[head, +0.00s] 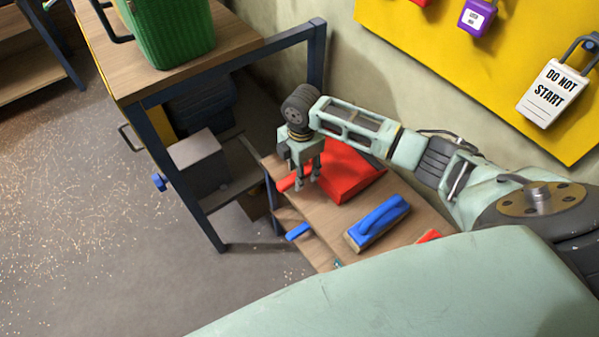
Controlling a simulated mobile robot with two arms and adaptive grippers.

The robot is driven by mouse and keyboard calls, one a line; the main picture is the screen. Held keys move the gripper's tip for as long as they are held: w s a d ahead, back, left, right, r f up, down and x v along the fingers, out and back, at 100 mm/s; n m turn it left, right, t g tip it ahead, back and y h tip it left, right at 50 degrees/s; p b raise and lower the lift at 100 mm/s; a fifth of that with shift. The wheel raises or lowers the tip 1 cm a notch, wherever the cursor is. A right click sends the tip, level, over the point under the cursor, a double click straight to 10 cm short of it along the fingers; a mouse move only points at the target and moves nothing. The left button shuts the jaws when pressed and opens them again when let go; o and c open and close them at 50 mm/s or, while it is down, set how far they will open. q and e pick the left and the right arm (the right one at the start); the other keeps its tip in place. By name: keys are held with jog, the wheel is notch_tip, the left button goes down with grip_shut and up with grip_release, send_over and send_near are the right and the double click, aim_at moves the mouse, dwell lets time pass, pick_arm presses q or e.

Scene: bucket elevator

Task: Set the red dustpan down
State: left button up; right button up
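The red dustpan (352,178) is over the small wooden bench top at the centre of the head view, its pan to the right and its handle (286,184) to the left. It looks level and on or very close to the wood; I cannot tell if it bears fully on it. My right gripper (308,182) points down at the handle end. Its two fingers are apart with red between them; whether they press on the handle is unclear. My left gripper is not in view.
A blue brush (378,221) lies in front of the dustpan, with a red item (428,237) at the bench edge. A taller table (190,70) with a green basket (168,30) stands left. A yellow lockout board (480,60) hangs behind. Debris dots the floor.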

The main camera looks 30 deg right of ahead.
notch_tip(320, 180, up, 11)
jog(key=shift+d+f, duration=0.15)
jog(key=shift+f, duration=0.1)
dwell(0.5)
